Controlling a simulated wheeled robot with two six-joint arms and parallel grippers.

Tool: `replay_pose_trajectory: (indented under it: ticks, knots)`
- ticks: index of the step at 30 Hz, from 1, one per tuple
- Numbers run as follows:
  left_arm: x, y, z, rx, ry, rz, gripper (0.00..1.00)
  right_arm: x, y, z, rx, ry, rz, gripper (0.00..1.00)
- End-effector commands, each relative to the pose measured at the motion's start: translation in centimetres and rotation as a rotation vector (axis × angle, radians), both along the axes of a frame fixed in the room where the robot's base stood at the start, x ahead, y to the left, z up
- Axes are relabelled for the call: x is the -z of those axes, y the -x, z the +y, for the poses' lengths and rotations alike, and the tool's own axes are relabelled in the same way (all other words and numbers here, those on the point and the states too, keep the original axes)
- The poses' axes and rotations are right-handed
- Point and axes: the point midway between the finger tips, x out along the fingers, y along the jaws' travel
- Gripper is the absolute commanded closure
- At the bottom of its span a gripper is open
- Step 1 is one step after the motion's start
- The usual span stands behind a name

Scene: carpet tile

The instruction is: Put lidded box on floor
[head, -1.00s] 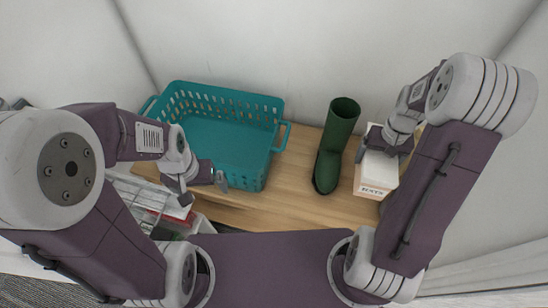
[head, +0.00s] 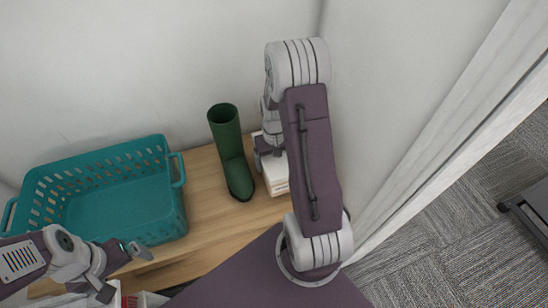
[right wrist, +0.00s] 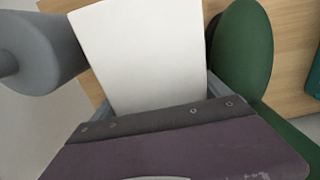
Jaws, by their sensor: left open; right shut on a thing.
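The lidded box (head: 276,180) is white and lies at the right end of a wooden surface in the head view, partly hidden by my right arm. My right gripper (head: 266,148) is shut on it from above. In the right wrist view the white box (right wrist: 145,50) fills the space between the fingers. I cannot tell whether the box touches the wood. My left gripper (head: 122,272) is open and empty at the lower left, in front of the teal basket. The grey carpet floor (head: 440,190) shows at the right.
A green boot (head: 230,150) stands close to the left of the box; it also shows beside the gripper in the right wrist view (right wrist: 243,45). A teal basket (head: 120,215) is on the wooden surface (head: 215,215). A white wall edge borders the carpet. A dark object (head: 530,212) stands at far right.

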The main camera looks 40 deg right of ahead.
Motion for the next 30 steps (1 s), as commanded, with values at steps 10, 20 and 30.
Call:
replay_pose_trajectory:
  ticks: [10,20,30]
  knots:
    - [0.6,0.0,0.0,0.0,0.0,0.0,0.0,1.6,-0.1,0.0,0.0,0.001,-0.003,0.86]
    - [0.7,0.0,0.0,0.0,0.0,0.0,0.0,1.9,0.0,0.0,0.0,0.0,0.0,0.0]
    - [-1.6,0.0,0.0,0.0,0.0,0.0,0.0,-3.9,-0.1,-0.1,0.0,0.003,-0.006,0.0]
